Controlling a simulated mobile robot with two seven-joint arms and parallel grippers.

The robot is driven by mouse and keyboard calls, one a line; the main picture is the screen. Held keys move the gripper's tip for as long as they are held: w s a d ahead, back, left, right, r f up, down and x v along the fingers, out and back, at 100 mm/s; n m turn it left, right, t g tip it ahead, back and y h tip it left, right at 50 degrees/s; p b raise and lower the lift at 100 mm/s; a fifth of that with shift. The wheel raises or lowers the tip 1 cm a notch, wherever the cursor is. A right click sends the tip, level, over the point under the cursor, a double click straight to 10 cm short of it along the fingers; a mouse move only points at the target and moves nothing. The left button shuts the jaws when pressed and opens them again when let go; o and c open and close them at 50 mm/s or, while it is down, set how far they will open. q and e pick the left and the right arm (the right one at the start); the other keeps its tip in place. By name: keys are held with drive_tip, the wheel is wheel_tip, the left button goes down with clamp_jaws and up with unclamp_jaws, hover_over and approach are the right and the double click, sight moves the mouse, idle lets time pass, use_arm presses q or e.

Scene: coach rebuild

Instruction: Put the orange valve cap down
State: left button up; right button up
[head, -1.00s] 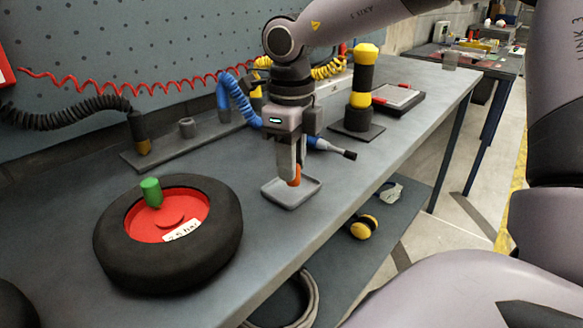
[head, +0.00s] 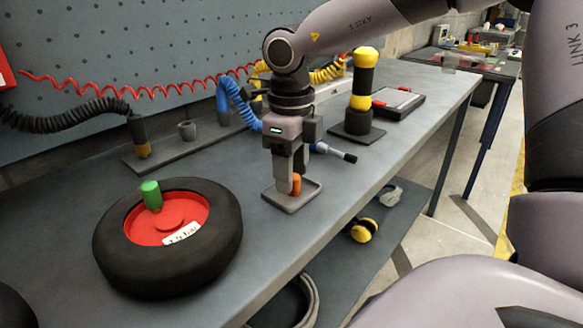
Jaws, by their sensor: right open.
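The orange valve cap (head: 296,184) stands at the small grey tray (head: 291,203) near the front edge of the bench. It looks upright and appears to rest in the tray. My right gripper (head: 290,188) points down over the tray and is open, with its fingers still close around the cap. One finger hides part of the cap, so I cannot tell whether a finger touches it. My left gripper is not in view.
A black tyre with a red hub (head: 168,238) lies left of the tray, with a green cap (head: 151,194) on it. A blue-hosed tool (head: 335,152) lies behind the gripper. A black and yellow post (head: 361,95) stands further back. Bare bench lies left of the tray.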

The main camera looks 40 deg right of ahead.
wheel_tip(320, 180, up, 12)
drive_tip(key=p, duration=0.1)
drive_tip(key=shift+p, duration=0.35)
drive_tip(key=shift+a+f, duration=0.1)
drive_tip(key=shift+f, duration=0.05)
